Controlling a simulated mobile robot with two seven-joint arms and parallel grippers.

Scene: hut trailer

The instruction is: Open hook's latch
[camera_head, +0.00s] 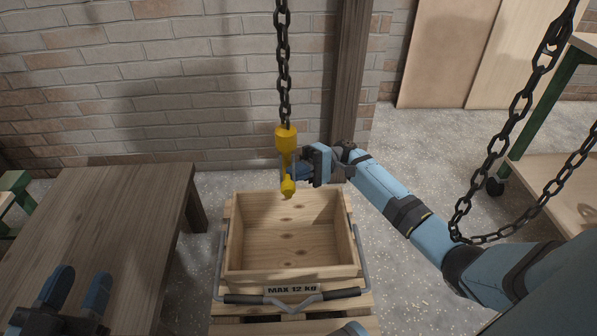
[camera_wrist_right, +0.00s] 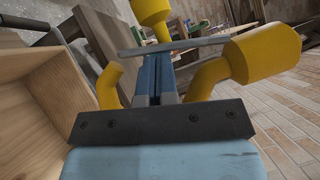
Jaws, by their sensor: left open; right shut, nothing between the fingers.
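The yellow hook (camera_head: 286,165) hangs from a dark chain above an open wooden crate (camera_head: 293,268). My right gripper (camera_head: 298,172) is at the hook's right side, shut and empty, and partly overlaps it in the head view. In the right wrist view, the closed blue fingers (camera_wrist_right: 157,78) lie between yellow parts of the hook (camera_wrist_right: 215,72). The latch, a thin grey bar (camera_wrist_right: 185,45), crosses just at the fingertips; whether they touch it I cannot tell. My left gripper (camera_head: 78,290) is open and empty over the table, far from the hook.
The crate has a metal handle (camera_head: 290,300) at its front and stands on a pallet. A wooden table (camera_head: 120,225) is at left. A slack chain (camera_head: 495,150) hangs at right near my right arm. A brick wall and wooden post stand behind.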

